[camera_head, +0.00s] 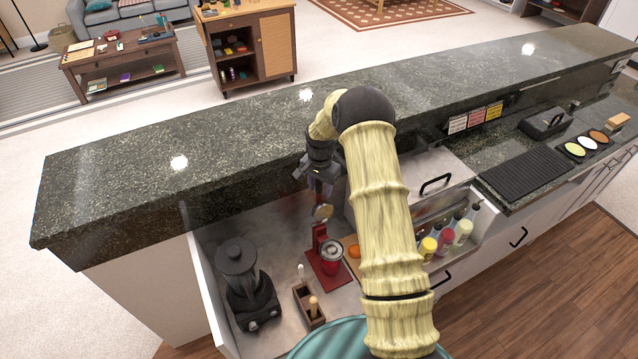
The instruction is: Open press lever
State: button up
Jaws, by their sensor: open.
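A red press (315,238) stands on the lower counter behind the bar ledge. Its upright post rises at the back, and a round metal part (323,212) shows near its top. A red and silver cup-shaped part (331,256) sits at its front. My gripper (318,182) is open and hangs just above the top of the press, close to the bar ledge. The lever is hard to make out, being small and partly behind the gripper. I cannot tell whether the fingers touch it.
A dark blender (246,283) and a wooden holder with utensils (309,304) stand left and in front of the press. An orange fruit (354,251) lies right of it. Several bottles (446,238) stand further right. The raised granite ledge (230,155) runs behind.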

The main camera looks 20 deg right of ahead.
jog(key=shift+w+a+r, duration=0.1)
jog(key=shift+a+r, duration=0.05)
jog(key=shift+r, duration=0.25)
notch_tip(320, 180, up, 16)
jog(key=b, duration=0.4)
jog(key=shift+r, duration=0.25)
jog(key=s+a+f+n+t, duration=0.1)
jog(key=s+n, duration=0.3)
jog(key=s, duration=1)
jog(key=s+a+f+n+t, duration=0.1)
jog(key=s+a+n, duration=0.2)
jog(key=s, duration=1.2)
jog(key=shift+s+f+n+t, duration=0.2)
jog(key=shift+n+t, duration=0.1)
jog(key=shift+n, duration=0.7)
